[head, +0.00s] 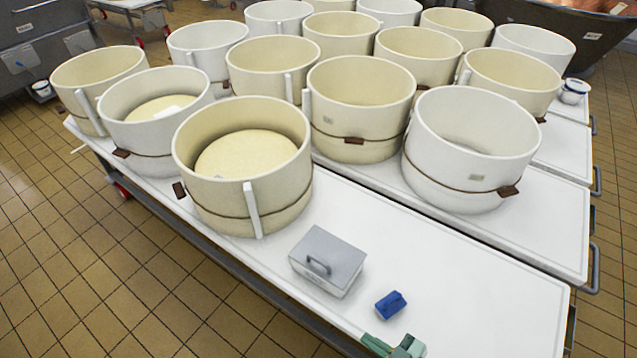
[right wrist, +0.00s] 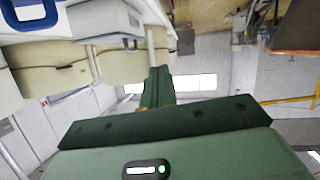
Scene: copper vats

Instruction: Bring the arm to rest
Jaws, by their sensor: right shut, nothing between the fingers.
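My right gripper (head: 396,346) shows at the bottom edge of the head view as green fingers, shut and empty. It is at the near side of the white table (head: 455,290), just below a small blue object (head: 391,304) in the picture, apart from it. In the right wrist view the green fingers (right wrist: 157,88) point up the picture, close together with nothing between them. The rest of the right arm is out of the head view. My left gripper is not in view.
A grey lidded box (head: 328,258) with a handle stands left of the blue object. Several cream and white round moulds (head: 250,165) fill the tables behind. The table's right part is bare. Tiled floor (head: 60,260) lies free at left.

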